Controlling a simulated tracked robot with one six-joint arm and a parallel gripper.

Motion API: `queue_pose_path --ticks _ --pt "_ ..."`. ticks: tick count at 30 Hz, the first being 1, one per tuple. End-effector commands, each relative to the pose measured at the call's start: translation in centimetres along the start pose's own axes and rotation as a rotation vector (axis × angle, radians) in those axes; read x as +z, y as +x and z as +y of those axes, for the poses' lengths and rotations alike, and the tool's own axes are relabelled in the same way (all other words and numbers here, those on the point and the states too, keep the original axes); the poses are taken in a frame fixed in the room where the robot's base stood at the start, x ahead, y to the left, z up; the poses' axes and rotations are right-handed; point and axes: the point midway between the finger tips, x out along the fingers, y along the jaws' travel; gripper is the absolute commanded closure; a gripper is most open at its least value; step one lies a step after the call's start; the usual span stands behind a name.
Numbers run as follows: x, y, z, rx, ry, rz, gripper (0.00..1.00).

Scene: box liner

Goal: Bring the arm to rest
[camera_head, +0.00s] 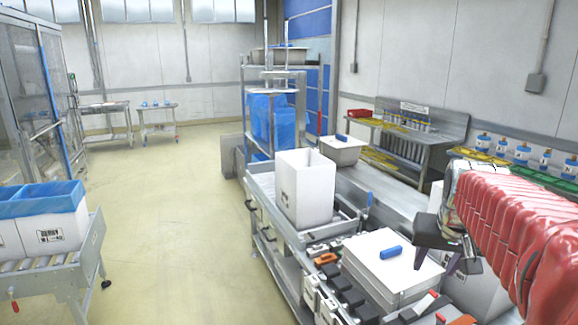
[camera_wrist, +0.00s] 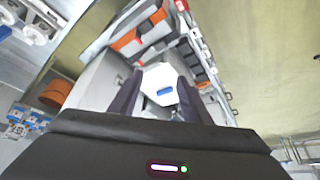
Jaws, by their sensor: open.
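My arm, in a red ribbed cover, reaches in from the right of the head view. My gripper (camera_head: 436,262) hangs from it over the right side of the workbench, just right of a white box (camera_head: 385,268) with a blue block (camera_head: 391,253) on its top. In the wrist view, the two dark fingers of my gripper (camera_wrist: 157,95) stand apart with nothing held between them. A white surface with a blue piece (camera_wrist: 165,91) shows beyond the fingers.
A tall open white box (camera_head: 304,190) stands on the steel bench. A roller conveyor with blue-lined boxes (camera_head: 40,215) is at left. The floor (camera_head: 170,210) between is clear.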

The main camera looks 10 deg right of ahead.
Motion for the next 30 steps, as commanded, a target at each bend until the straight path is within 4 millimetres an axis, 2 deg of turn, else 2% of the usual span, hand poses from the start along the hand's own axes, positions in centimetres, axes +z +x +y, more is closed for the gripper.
queue_pose_path --ticks 1,6,15,21,24,27,30 --pt "1.2 -0.6 -1.7 -0.017 -0.033 0.004 0.56" --pt "5.7 -2.0 -6.2 -0.066 -0.128 0.007 0.56" --pt "14.5 -3.8 -11.7 -0.155 -0.296 0.014 0.56" --pt "20.4 -4.2 -13.8 -0.213 -0.404 0.018 0.56" --pt "22.5 -4.2 -14.3 -0.233 -0.442 0.02 0.56" --pt "23.7 -4.1 -14.5 -0.245 -0.463 0.02 0.56" --pt "24.1 -4.1 -14.6 -0.247 -0.469 0.018 0.56"
